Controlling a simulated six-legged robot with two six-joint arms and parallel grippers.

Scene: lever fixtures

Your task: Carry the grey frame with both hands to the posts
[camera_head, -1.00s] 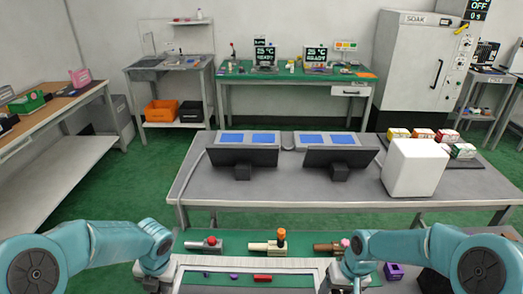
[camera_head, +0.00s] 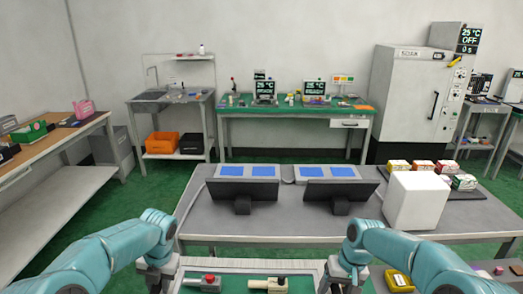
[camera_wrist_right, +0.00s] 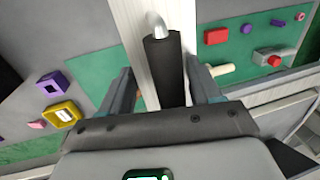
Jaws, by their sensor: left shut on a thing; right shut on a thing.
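The grey frame (camera_head: 250,264) is a pale, flat-barred frame at the bottom of the head view, its near part cut off. My left gripper (camera_head: 158,284) is at its left side, shut on it; the fingertips are hard to see. My right gripper (camera_head: 345,284) is at its right side. In the right wrist view its jaws (camera_wrist_right: 162,88) are shut around a black upright handle (camera_wrist_right: 162,65) on the frame's pale bar (camera_wrist_right: 133,35). I cannot make out the posts in these frames.
Lever fixtures, one with a red knob (camera_head: 209,281) and a cream one (camera_head: 268,285), show within the frame's outline over a green panel. Ahead is a grey table (camera_head: 310,222) with two screens and a white box (camera_head: 415,200). A yellow block (camera_head: 398,280) lies right of my right gripper.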

